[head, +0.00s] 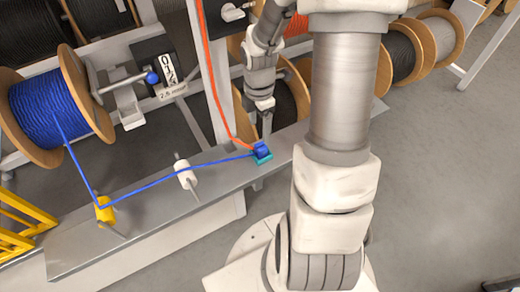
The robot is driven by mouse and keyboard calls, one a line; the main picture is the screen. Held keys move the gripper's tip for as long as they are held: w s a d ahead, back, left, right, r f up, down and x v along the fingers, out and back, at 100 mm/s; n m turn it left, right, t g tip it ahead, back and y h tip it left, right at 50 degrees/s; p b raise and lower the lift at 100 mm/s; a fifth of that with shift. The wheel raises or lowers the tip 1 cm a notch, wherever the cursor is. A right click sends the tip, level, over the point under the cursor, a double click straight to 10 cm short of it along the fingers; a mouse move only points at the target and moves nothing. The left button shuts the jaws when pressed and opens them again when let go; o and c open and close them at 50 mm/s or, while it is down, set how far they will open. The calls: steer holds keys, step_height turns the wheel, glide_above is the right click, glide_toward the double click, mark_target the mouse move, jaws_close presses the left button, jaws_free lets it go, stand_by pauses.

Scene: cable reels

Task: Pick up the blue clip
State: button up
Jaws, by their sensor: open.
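The blue clip (261,148) sits on the grey metal bench near its right part, on a small teal base (263,159). A blue cable (215,162) runs to it from the left, and an orange cable (222,105) comes down to it from above. My gripper (264,133) points down just above the clip, with its fingers close to the clip's top. The fingers are small here and the gap between them is hard to see; nothing shows held in them. Whether they touch the clip, I cannot tell.
A blue cable reel (42,117) stands at the left, and its cable passes a yellow guide (105,210) and a white roller (185,174) on the bench (155,208). A grey upright post (207,75) stands left of my gripper. More reels (400,52) stand behind my arm.

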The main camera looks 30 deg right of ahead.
mark_target(261, 146)
step_height(261, 146, down, 9)
steer(key=shift+s+d+b, duration=0.15)
steer(key=shift+b, duration=0.45)
jaws_close()
